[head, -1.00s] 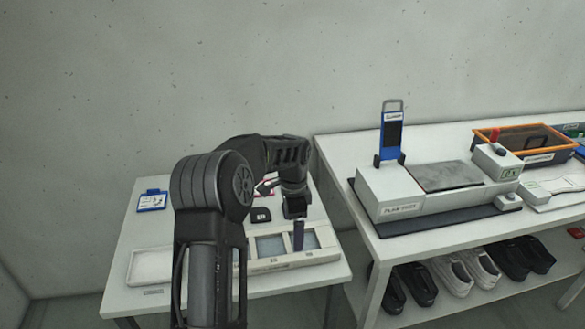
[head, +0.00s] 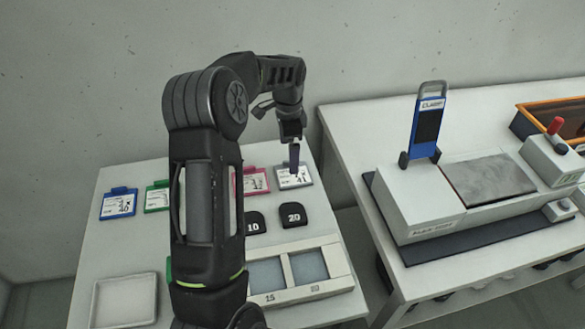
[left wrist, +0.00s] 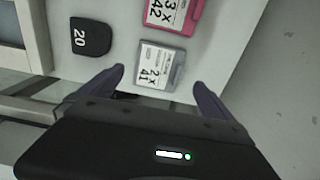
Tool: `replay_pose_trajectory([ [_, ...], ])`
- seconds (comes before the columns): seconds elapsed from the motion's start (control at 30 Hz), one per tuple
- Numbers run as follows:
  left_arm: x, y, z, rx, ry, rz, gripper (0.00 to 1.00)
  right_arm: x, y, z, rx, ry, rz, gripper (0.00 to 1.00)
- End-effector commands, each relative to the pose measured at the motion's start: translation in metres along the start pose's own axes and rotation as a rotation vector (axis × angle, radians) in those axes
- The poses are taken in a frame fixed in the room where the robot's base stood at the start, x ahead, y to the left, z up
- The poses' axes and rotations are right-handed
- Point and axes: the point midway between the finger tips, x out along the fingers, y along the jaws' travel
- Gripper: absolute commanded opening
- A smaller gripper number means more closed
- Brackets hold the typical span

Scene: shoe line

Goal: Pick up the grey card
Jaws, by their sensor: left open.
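The grey card (head: 294,177) lies flat on the small white table, at the right end of a row of cards, and reads 41. It also shows in the left wrist view (left wrist: 160,66), between and just beyond my fingertips. My left gripper (head: 294,165) is above the grey card in the head view, its finger overlapping the card's far part. In the left wrist view my left gripper (left wrist: 158,82) is open and empty, with its two fingers spread wider than the card. My right gripper is not in view.
A pink card (head: 252,181) lies just left of the grey one; green (head: 157,197) and blue (head: 119,203) cards lie further left. Black pads marked 20 (head: 292,215) and 10 (head: 254,222) lie nearer. A compartment tray (head: 338,262) is in front. A press (head: 411,196) stands on the right table.

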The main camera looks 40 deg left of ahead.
Motion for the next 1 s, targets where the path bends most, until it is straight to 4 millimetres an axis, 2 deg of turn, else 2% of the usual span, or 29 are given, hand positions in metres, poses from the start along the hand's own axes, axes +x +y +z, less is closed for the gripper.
replay_pose_trajectory([
  [0.17, 0.002, 0.0, 0.0, 0.0, -0.001, 0.001, 1.0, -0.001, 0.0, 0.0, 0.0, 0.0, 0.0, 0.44],
  [0.43, 0.025, 0.0, 0.0, 0.0, 0.0, 0.0, 1.0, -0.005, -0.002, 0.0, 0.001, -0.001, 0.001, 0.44],
  [0.77, 0.029, 0.001, 0.0, 0.0, -0.001, 0.001, 1.0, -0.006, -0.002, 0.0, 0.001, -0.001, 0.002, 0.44],
  [1.0, 0.058, 0.002, 0.001, -0.001, -0.003, 0.004, 1.0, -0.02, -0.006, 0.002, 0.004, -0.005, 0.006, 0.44],
])
